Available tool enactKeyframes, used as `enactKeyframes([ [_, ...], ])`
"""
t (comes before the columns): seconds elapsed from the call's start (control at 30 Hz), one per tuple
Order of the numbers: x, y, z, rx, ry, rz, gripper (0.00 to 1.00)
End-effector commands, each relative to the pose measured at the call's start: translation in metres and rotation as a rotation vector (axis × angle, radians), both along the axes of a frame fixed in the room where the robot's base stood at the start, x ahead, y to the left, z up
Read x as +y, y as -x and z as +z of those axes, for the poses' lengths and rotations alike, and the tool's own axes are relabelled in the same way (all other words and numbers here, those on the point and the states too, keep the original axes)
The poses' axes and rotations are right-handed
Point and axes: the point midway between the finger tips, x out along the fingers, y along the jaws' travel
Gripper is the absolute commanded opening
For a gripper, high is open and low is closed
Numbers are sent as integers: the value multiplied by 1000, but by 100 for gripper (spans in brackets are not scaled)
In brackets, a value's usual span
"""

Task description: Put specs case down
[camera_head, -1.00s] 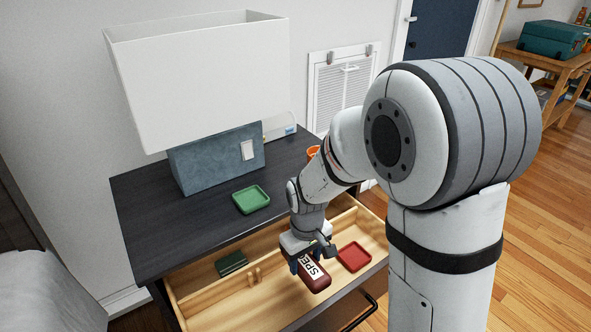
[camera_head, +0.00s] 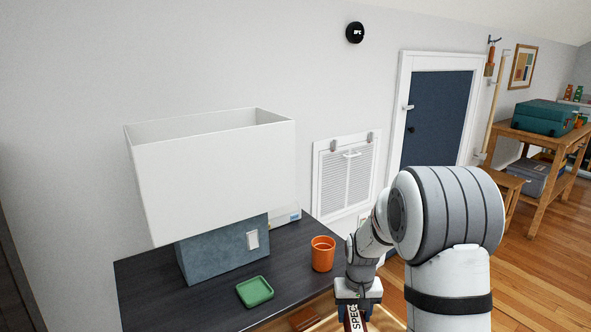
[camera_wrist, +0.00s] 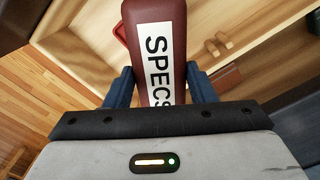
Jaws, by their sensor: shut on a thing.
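The specs case, dark red with a white "SPECS" label, is in my gripper (camera_head: 357,291). In the head view the case (camera_head: 354,318) hangs below the gripper and is cut off by the bottom edge. In the wrist view the case (camera_wrist: 180,12) stands between the two blue fingers of my gripper (camera_wrist: 159,86), which are shut on it. The open wooden drawer (camera_wrist: 240,42) lies beyond it. A red tray (camera_wrist: 120,34) shows partly behind the case.
The dark dresser top (camera_head: 205,299) holds a green tray (camera_head: 255,291), an orange cup (camera_head: 322,254) and a large lamp (camera_head: 215,175). The cup stands close to my arm. Bare top shows around the green tray. The drawer is mostly out of the head view.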

Motion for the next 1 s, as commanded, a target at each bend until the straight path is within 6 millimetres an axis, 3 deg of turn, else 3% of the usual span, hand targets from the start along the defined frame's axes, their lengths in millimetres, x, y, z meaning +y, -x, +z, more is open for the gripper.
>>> enactKeyframes([
  [0.03, 0, 1, 13, 2, 0, 1, 26],
  [0.6, 1, 16, 79, 4, 0, 2, 26],
  [1.0, 1, 22, 89, 3, 0, 2, 26],
])
